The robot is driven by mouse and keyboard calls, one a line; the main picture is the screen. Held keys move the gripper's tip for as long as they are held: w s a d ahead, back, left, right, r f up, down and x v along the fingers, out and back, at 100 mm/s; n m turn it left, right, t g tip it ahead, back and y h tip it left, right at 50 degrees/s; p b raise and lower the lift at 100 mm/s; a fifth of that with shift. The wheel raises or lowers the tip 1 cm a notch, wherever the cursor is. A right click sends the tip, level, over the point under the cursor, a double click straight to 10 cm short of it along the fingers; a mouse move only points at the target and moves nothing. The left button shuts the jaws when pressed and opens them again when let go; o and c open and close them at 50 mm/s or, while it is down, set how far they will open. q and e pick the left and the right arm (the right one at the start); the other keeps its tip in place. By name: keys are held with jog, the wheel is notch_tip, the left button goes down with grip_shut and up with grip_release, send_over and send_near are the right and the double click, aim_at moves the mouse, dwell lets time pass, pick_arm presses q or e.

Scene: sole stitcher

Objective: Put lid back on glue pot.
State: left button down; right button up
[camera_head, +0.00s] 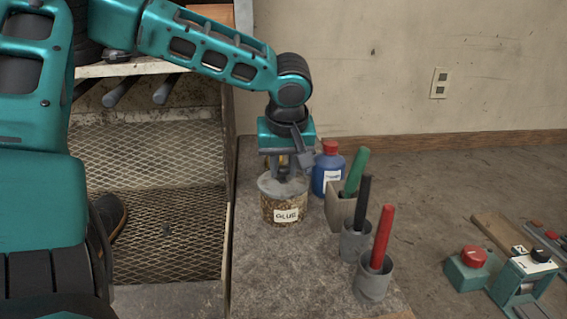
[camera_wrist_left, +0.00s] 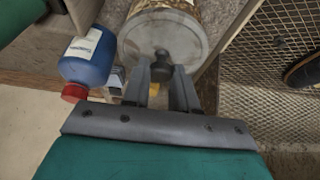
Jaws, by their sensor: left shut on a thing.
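The glue pot (camera_head: 284,210) is a brown speckled jar with a white GLUE label, standing on the worn bench top. The grey round lid (camera_head: 268,186) is over its mouth, and I cannot tell whether it is fully seated or slightly above the rim. My left gripper (camera_head: 283,174) points down from above and is shut on the lid's knob. In the left wrist view the two fingers (camera_wrist_left: 163,78) close on the dark knob of the lid (camera_wrist_left: 190,38), which hides most of the pot (camera_wrist_left: 178,4). My right gripper is not in view.
A blue bottle with a red cap (camera_head: 327,172) stands close behind the pot. Green, black and red handled tools (camera_head: 382,238) stand in holders to the right. Red-knobbed controls (camera_head: 473,260) are at far right.

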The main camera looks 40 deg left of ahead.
pick_arm(q)
jog(key=shift+c, duration=1.7)
grip_release()
jog(key=shift+r, duration=0.1)
jog(key=shift+r+p, duration=2.15)
jog(key=shift+r, duration=1.25)
grip_shut()
